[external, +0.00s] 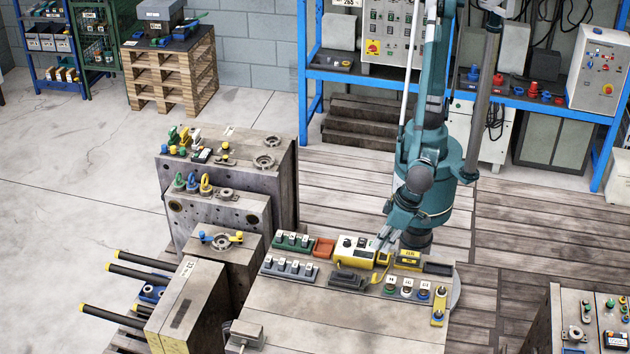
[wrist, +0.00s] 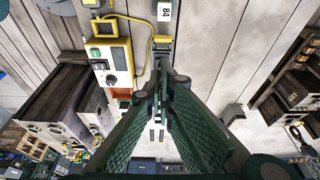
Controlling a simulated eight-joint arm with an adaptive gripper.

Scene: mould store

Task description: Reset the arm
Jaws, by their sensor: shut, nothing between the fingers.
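My teal arm stands upright at the right of centre in the external view, its lower end folded down over the back edge of the grey block table (external: 330,315). My gripper (external: 381,244) points down to the left, close to the row of small things on that table; I cannot tell if it touches any. In the wrist view the two green fingers of my gripper (wrist: 165,85) meet at their tips, shut and empty. A yellow-framed control box (wrist: 115,62) with a yellow cable shows beyond the tips, to their left; the external view also shows the yellow box (external: 353,251).
Green switches (external: 293,241), an orange tray (external: 323,248) and round-topped buttons (external: 406,289) sit close by on the table. Big steel mould blocks (external: 230,180) stand to its left. Blue racks (external: 545,105) stand behind.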

